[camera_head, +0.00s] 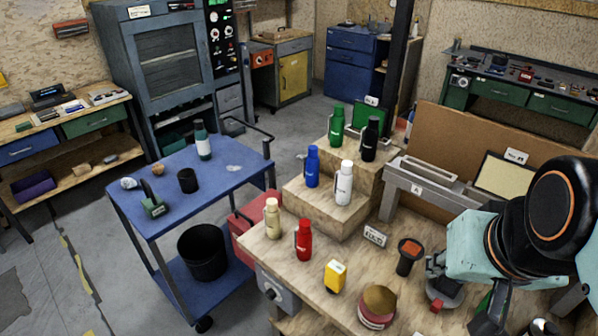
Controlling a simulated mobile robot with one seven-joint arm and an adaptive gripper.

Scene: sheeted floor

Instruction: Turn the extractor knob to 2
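A grey control box (284,305) is fixed to the near left edge of the wooden workbench, and a small round knob (271,293) shows on its face. I take this as the extractor knob, but no readable numbers show, so its setting is unclear. A grey slotted unit (420,185) marked A stands at the back of the bench and may be the extractor. My arm, black with orange rings and a teal part, comes in from the right. My gripper (436,264) seems to be at its left end over the bench, well right of the knob; its fingers are not clear.
Red (304,241), cream (272,219), blue (312,167) and other bottles stand on the bench and its wooden steps. A blue cart (225,180) stands left of the bench.

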